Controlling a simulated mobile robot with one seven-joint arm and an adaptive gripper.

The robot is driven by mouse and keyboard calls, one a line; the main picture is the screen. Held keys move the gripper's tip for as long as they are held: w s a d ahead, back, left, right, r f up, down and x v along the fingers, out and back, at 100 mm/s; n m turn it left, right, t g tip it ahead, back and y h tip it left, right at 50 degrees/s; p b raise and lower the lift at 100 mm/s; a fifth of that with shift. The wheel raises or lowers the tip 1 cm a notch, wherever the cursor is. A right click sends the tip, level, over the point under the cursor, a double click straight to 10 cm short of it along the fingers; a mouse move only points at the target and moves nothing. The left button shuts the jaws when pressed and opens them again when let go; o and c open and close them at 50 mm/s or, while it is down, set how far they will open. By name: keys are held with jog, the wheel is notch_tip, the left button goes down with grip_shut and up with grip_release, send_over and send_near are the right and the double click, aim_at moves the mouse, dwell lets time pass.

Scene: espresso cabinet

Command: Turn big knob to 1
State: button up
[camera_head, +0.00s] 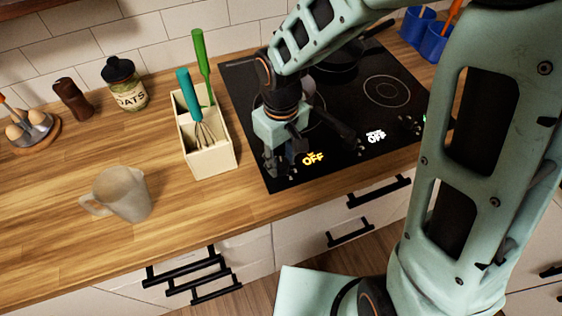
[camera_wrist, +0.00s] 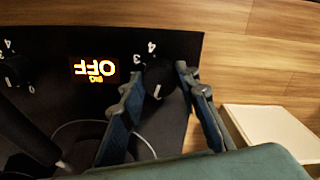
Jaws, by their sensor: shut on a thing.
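The cooktop (camera_head: 262,95) is a black glass panel set in the counter. In the wrist view, the big knob (camera_wrist: 158,78) is black and round, with the digits 3 and 4 printed beside it. My gripper (camera_wrist: 160,75) has its two fingers on opposite sides of this knob and is shut on it. In the head view, my gripper (camera_head: 280,170) reaches down to the front left of the cooktop, and its fingers and wrist hide the knob. The yellow display (camera_head: 313,158) reads BIG OFF; it appears upside down in the wrist view (camera_wrist: 95,68).
A white display (camera_head: 376,135) reads OFF on the right, by further knobs. A cream utensil holder (camera_head: 215,155) with a whisk stands close left of my gripper. A mug (camera_head: 125,193) stands on the open left counter. A pan (camera_head: 340,65) is at the back.

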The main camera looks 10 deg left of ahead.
aim_at(281, 162)
jog(key=m+b, duration=0.2)
jog(key=m, duration=0.2)
jog(key=shift+m, duration=0.3)
dwell(0.3)
jog(key=o, duration=1.2)
jog(key=shift+c, duration=0.2)
notch_tip(281, 162, up, 12)
jog(key=shift+w, duration=0.1)
